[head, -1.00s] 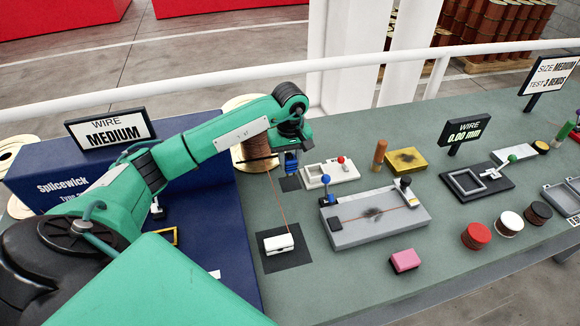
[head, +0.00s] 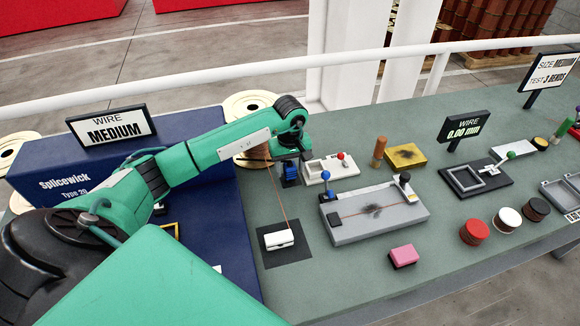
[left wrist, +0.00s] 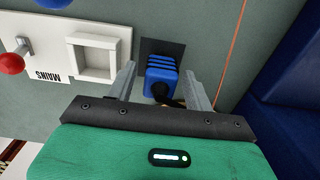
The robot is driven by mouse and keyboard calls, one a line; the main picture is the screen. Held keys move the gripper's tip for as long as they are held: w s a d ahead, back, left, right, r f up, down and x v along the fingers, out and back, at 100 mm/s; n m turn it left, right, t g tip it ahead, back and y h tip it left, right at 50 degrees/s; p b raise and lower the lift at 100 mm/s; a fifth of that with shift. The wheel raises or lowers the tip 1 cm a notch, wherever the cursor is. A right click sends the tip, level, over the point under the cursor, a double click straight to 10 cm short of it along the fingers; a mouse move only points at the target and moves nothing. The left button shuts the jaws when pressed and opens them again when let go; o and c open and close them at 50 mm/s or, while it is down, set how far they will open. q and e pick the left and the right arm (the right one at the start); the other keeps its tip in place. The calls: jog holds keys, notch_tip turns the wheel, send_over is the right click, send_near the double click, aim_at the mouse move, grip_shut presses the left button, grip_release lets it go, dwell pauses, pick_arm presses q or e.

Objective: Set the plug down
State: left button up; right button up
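The blue plug (head: 290,172) stands on a small dark square pad beside the white mains unit (head: 318,174). In the left wrist view the plug (left wrist: 161,76) shows between the fingers of my left gripper (left wrist: 163,82). The fingers are spread, with a gap on each side of the plug. The dark pad (left wrist: 174,47) shows beyond the plug, and a dark cord end shows at its near side. In the head view my left gripper (head: 291,150) is over the plug and its fingers are mostly hidden. My right gripper is not in view.
A wire runs from the spool (head: 250,103) behind my arm to a white clamp block (head: 278,240). A grey tray with a blue-knobbed lever (head: 375,215) lies to the right. A pink block (head: 404,257) lies in front of it.

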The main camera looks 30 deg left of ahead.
aim_at(290, 165)
pick_arm(q)
jog(key=shift+r, duration=0.35)
notch_tip(290, 165, up, 10)
jog(key=b, duration=0.3)
jog(key=shift+r+b, duration=0.35)
jog(key=shift+r, duration=0.45)
